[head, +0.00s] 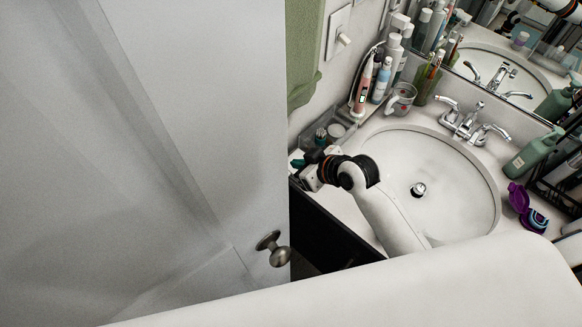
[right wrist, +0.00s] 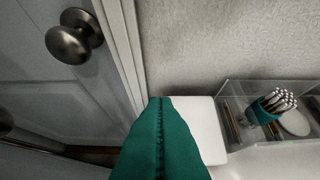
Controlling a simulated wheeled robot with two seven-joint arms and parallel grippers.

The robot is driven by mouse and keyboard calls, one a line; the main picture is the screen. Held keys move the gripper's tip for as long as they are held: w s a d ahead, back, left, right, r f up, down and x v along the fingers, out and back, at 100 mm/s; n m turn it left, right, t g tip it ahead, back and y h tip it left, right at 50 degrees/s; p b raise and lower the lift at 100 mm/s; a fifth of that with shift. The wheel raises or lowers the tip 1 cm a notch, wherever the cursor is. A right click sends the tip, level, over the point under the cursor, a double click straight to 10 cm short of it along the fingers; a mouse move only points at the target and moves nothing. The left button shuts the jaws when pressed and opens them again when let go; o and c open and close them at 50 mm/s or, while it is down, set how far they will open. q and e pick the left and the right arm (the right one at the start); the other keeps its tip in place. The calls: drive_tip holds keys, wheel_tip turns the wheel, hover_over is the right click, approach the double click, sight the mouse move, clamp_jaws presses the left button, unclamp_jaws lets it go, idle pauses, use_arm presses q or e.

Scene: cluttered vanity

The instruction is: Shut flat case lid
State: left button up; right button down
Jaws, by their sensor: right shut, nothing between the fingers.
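A small purple case with a teal part (head: 520,199) stands open on the counter right of the sink; it is the only open case I make out. My right gripper (head: 297,163) is at the far left end of the counter, across the sink from that case. In the right wrist view its teal fingers (right wrist: 160,104) are pressed together and empty, pointing at the wall and counter corner. The case is not in the right wrist view. My left gripper does not show.
The sink basin (head: 440,165) lies under my right arm. A door with a round knob (head: 274,250) fills the left. Bottles and a mug (head: 400,98) line the back; a green bottle (head: 533,152) stands behind the case.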

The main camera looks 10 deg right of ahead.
sight(290, 172)
drive_tip(key=f, duration=0.1)
drive_tip(key=w+a+f, duration=0.1)
drive_tip(key=f, duration=0.1)
drive_tip(key=w+f+p, duration=0.1)
drive_tip(key=shift+w+a+f, duration=0.1)
drive_tip(key=shift+a+f, duration=0.2)
drive_tip(key=shift+a, duration=0.05)
drive_tip(key=shift+f, duration=0.6)
drive_tip(key=shift+w+f, duration=0.1)
drive_tip(key=shift+f, duration=0.45)
drive_tip(key=shift+r, duration=0.2)
drive_tip(key=shift+a+r+p, duration=0.1)
drive_tip(key=shift+r+p, duration=0.85)
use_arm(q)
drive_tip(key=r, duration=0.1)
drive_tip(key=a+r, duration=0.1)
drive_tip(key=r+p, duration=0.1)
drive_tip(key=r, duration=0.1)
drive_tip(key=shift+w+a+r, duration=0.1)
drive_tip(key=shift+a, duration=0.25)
use_arm(e)
drive_tip(key=s+d+r, duration=0.4)
drive_tip(key=s+r, duration=0.2)
drive_tip(key=r, duration=0.4)
drive_tip(key=shift+r, duration=0.25)
